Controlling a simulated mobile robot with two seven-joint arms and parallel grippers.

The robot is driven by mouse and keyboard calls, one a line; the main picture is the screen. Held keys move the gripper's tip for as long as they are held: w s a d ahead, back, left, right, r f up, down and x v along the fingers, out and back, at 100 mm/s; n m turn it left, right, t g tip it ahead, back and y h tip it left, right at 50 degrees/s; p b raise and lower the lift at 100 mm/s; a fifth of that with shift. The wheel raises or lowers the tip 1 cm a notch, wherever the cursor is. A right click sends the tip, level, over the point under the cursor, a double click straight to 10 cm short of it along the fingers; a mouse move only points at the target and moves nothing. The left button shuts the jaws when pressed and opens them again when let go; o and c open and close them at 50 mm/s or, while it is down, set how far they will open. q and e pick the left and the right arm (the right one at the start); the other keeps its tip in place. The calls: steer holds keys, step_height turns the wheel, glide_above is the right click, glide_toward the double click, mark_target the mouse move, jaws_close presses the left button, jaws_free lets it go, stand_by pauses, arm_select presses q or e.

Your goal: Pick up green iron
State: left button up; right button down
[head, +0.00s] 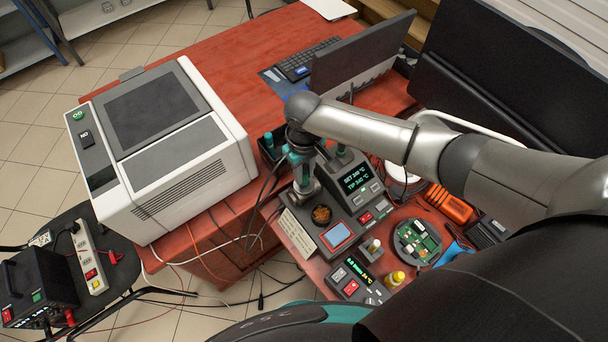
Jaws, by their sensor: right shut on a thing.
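My right gripper (304,183) reaches down over the soldering station (352,205) from the right. It is shut on the green iron (302,176), whose teal handle shows between the fingers. The iron stands roughly upright at the left side of the station, by the brass wool cup (321,214). Its lower end is hard to make out, and I cannot tell whether it still touches its holder. The hand hides part of the iron's top. My left gripper is not in view.
A blue sponge (338,235), a second small station (356,277) and a round board holder (417,242) sit close by. A large white machine (168,145) stands left; a monitor (358,55) stands behind. Loose cables hang at the table's left edge.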

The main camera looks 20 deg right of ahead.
steer(key=shift+r, duration=0.15)
step_height(320, 180, up, 20)
steer(key=p, duration=0.2)
steer(key=shift+p, duration=0.4)
